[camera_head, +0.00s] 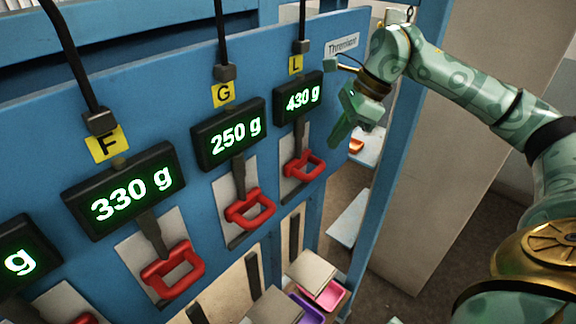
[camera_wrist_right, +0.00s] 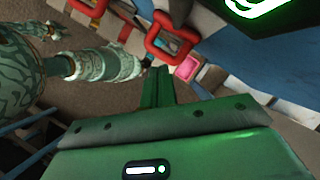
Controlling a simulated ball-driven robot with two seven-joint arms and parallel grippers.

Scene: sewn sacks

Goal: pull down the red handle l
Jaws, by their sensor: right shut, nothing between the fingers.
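The red handle L (camera_head: 313,171) is a red loop on a dark lever. It sits below the yellow label L (camera_head: 296,65) and the display reading 430 g (camera_head: 299,99). The loop sticks out from its pale plate. My right gripper (camera_head: 337,141) is green, shut and empty, to the right of the handle and slightly higher in the picture, apart from it. In the right wrist view its fingers (camera_wrist_right: 158,75) are together, and a red loop (camera_wrist_right: 152,42) lies just beyond their tips; it looks like handle L.
Other red handles, G (camera_head: 263,216) and F (camera_head: 186,282), stand left along the blue panel (camera_head: 180,70). A pink tray (camera_head: 331,296) and a purple tray (camera_head: 311,312) lie below. A blue post (camera_head: 400,170) stands right of the gripper.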

